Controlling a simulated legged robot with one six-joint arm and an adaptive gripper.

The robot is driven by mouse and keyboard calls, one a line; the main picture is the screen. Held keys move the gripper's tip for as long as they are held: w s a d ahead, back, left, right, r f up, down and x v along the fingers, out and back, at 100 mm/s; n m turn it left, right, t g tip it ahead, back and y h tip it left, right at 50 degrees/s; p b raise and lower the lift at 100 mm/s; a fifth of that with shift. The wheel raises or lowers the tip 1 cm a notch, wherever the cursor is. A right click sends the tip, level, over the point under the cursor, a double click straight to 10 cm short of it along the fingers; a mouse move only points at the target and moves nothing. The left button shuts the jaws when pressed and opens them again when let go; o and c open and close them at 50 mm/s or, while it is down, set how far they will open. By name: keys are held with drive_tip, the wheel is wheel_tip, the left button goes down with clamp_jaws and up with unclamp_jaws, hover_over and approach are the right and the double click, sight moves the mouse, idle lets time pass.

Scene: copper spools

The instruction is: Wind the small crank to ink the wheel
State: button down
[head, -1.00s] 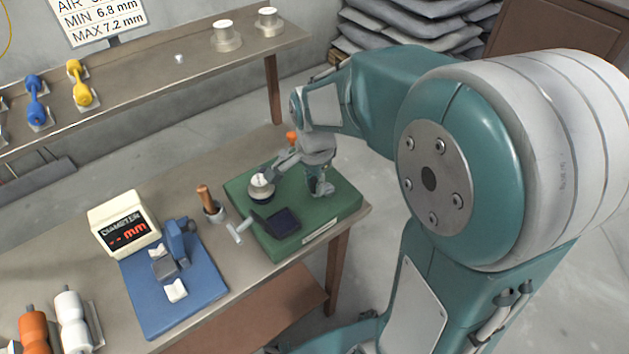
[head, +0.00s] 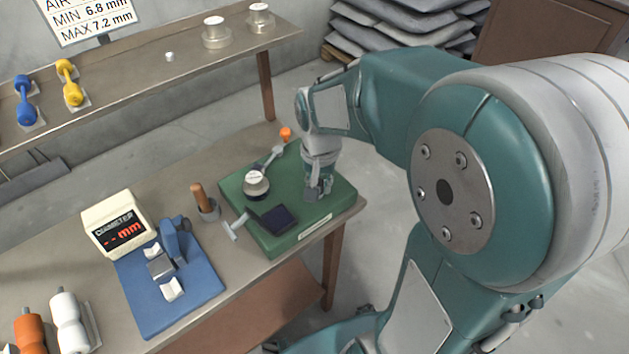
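The green base (head: 228,199) stands on the bench and carries a pale-topped round wheel (head: 256,184) and a dark flat pad (head: 286,216). A grey lever (head: 268,159) slants up from near the wheel towards an orange knob (head: 286,134). A grey T-shaped handle (head: 235,226) sticks out at the base's front left. I cannot tell for sure which part is the small crank. My gripper (head: 316,192) points down over the right part of the base, right of the wheel and apart from it. Its fingers are small and partly hidden, so their opening is unclear.
Left of the base are a brown-handled tool in a cup (head: 203,204), a blue gauge stand (head: 160,300) and a diameter display (head: 115,227). A back shelf (head: 140,75) holds more spools. Bare bench shows behind the base.

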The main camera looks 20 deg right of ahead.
drive_tip(key=n, duration=0.2)
drive_tip(key=d+n, duration=0.1)
drive_tip(key=shift+s+n, duration=0.35)
drive_tip(key=shift+n, duration=0.05)
drive_tip(key=n, duration=0.1)
drive_tip(key=d+n, duration=0.1)
drive_tip(key=n, duration=0.1)
drive_tip(key=shift+s+n, duration=0.1)
drive_tip(key=shift+n, duration=0.2)
drive_tip(key=n, duration=0.1)
drive_tip(key=d+n, duration=0.1)
drive_tip(key=n, duration=0.1)
drive_tip(key=shift+d, duration=0.1)
drive_tip(key=shift+w+d+n, duration=0.2)
drive_tip(key=shift+d+n, duration=0.05)
drive_tip(key=shift+n, duration=0.75)
drive_tip(key=shift+w+d+n, duration=0.2)
drive_tip(key=shift+n, duration=0.8)
drive_tip(key=shift+c, duration=2.4)
unclamp_jaws()
drive_tip(key=shift+w, duration=0.1)
